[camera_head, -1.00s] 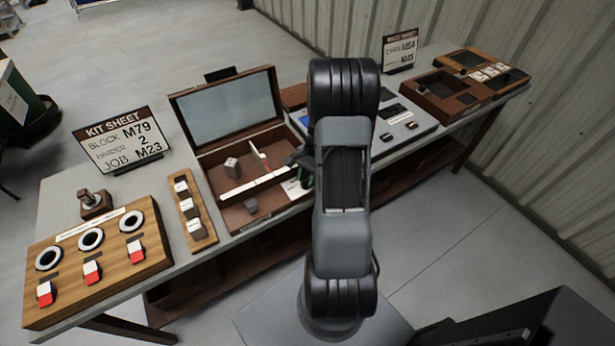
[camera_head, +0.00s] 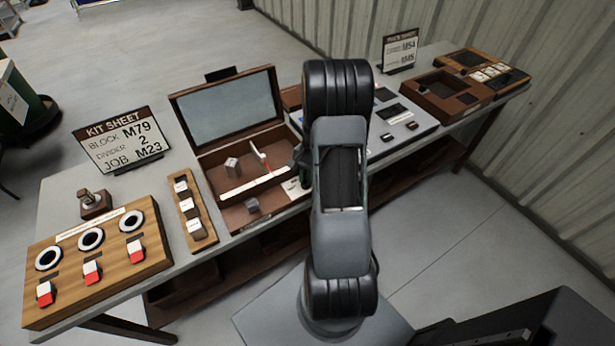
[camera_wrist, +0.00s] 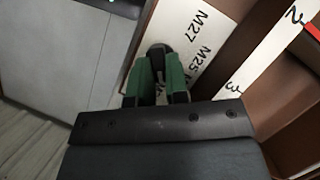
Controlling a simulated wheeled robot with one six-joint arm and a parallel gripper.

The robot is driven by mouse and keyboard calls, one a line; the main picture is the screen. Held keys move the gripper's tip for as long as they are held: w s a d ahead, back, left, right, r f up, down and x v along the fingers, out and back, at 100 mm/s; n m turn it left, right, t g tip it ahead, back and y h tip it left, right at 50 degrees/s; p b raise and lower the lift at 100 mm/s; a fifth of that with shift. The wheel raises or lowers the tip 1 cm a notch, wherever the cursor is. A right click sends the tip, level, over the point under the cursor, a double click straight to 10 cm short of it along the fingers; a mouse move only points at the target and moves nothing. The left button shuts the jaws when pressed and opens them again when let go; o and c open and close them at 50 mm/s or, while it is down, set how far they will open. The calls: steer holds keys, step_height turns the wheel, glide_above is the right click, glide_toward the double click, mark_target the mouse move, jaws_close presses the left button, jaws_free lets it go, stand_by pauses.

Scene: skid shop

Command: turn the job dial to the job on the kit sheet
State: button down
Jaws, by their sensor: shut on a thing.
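The kit sheet (camera_head: 123,141) stands at the back left of the bench and reads block M79, divider 2, job M23. In the wrist view a white job label strip (camera_wrist: 199,42) shows M27 and M25, with more lettering partly hidden behind the fingers. In the head view my arm hides most of the gripper and the dial. Which mark the dial points to cannot be told.
A board with rings and red-white switches (camera_head: 100,254) lies at the left. Another sign (camera_head: 400,50) and trays stand at the right.

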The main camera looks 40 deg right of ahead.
steer(key=n, duration=0.2)
steer(key=n+g+h, duration=0.1)
steer(key=n, duration=0.2)
steer(key=shift+w+a+n+g, duration=0.15)
steer(key=shift+w+n+g, duration=0.05)
steer(key=shift+n+g, duration=0.1)
steer(key=shift+n+h, duration=0.3)
steer(key=c, duration=1.1)
jaws_free()
steer(key=b+v, duration=0.1)
steer(key=v, duration=1.2)
steer(key=shift+w+r, duration=0.15)
steer(key=shift+r, duration=0.2)
